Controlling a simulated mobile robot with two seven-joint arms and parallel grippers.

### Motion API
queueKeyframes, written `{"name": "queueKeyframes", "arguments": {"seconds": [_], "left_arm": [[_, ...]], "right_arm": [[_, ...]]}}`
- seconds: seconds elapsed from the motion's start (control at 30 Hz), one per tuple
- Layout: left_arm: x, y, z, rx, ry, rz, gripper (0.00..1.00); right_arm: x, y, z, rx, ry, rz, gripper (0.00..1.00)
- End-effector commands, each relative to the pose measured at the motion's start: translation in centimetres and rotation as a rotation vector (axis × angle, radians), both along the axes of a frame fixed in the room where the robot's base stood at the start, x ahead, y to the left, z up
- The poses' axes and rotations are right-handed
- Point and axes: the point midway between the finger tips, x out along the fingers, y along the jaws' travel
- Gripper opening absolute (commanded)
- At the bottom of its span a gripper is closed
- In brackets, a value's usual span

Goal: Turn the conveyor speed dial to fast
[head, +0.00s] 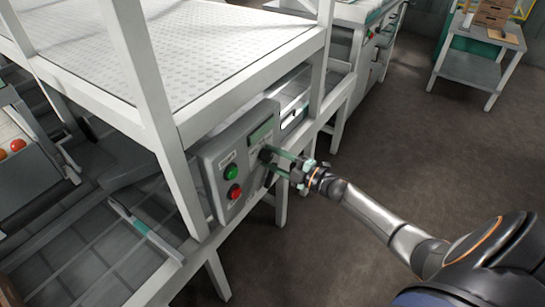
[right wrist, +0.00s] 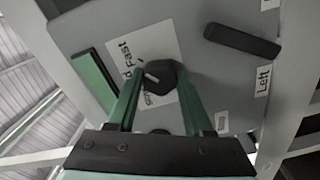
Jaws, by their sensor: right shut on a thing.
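The conveyor speed dial (right wrist: 163,76) is a black faceted knob with a light pointer mark. It sits on a white label (right wrist: 142,50) on a grey control box (head: 212,160). The word Fast shows beside the knob; the rest of the label is partly covered. In the right wrist view the pointer mark is towards the left, on the side of the word Fast. My right gripper (head: 270,164) reaches the box from the right, its green fingers shut on the dial from both sides. In the head view the fingers largely hide the dial. My left gripper is not in view.
The box also carries a green button (head: 231,172), a red button (head: 235,191) and a green display (head: 261,131). A black lever (right wrist: 242,40) stands close to the dial, near a label reading Left. White frame posts flank the box. Open floor (head: 400,150) lies to the right.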

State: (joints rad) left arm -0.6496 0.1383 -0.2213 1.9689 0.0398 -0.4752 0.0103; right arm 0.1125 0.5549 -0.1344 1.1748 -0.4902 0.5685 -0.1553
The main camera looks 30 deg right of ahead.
Motion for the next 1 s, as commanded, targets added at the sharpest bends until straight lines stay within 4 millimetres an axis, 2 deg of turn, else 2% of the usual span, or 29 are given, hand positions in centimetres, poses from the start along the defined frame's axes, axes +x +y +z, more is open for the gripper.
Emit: {"name": "queueKeyframes", "arguments": {"seconds": [0.37,0.4,0.63,1.0], "left_arm": [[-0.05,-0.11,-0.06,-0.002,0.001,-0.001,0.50],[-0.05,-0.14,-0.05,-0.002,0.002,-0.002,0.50],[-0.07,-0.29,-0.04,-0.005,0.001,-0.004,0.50],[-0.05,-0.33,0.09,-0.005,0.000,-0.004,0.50]], "right_arm": [[-0.01,-0.03,-0.03,0.009,0.003,-0.001,0.00],[-0.01,-0.03,-0.03,0.009,0.003,-0.001,0.54],[-0.01,0.00,-0.02,0.007,0.003,-0.001,0.80],[-0.55,-0.22,-0.02,0.006,0.002,0.000,0.81]]}}
